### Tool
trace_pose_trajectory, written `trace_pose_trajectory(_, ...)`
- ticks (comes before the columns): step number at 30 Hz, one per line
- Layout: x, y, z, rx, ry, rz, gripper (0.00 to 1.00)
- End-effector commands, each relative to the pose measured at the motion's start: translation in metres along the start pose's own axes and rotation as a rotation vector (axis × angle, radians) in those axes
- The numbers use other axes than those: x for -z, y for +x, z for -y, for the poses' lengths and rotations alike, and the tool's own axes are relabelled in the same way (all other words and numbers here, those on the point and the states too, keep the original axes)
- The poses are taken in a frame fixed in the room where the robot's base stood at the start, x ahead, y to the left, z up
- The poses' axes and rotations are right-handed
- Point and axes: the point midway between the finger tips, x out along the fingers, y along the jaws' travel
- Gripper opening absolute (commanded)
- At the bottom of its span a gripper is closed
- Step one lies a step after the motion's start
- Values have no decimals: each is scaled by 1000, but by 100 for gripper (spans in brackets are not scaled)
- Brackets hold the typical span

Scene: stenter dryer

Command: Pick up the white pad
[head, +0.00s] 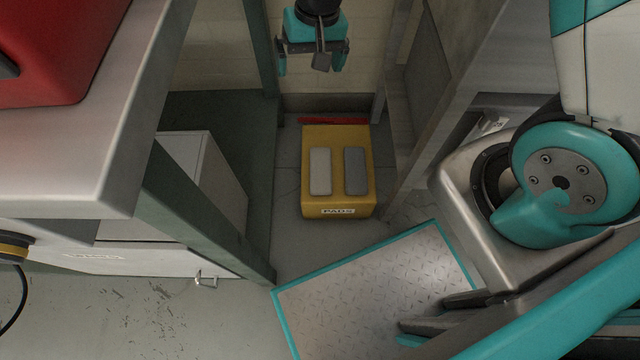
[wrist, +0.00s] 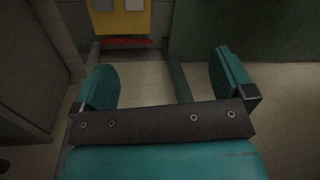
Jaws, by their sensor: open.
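The white pad (head: 320,171) lies on the left half of the top of a yellow box (head: 338,203) labelled PADS. A grey pad (head: 355,171) lies beside it on the right, with a gap between them. In the wrist view the yellow box (wrist: 122,22) is at the top edge, and the lower ends of both pads show, cut off by the frame. My gripper (head: 312,66) is open and empty. It is in the upper part of the head view, above the far end of the box and apart from the pads. Its teal fingers also show in the wrist view (wrist: 165,80).
A green-grey post (head: 205,212) and white cabinet (head: 190,170) stand left of the box. Grey metal panels (head: 420,110) stand close on its right. A red strip (head: 333,121) lies behind the box. A worktop with a red object (head: 65,50) is at the upper left.

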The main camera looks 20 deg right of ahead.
Motion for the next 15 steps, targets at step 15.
trace_pose_trajectory(15,30,266,-71,-148,256,-26,100)
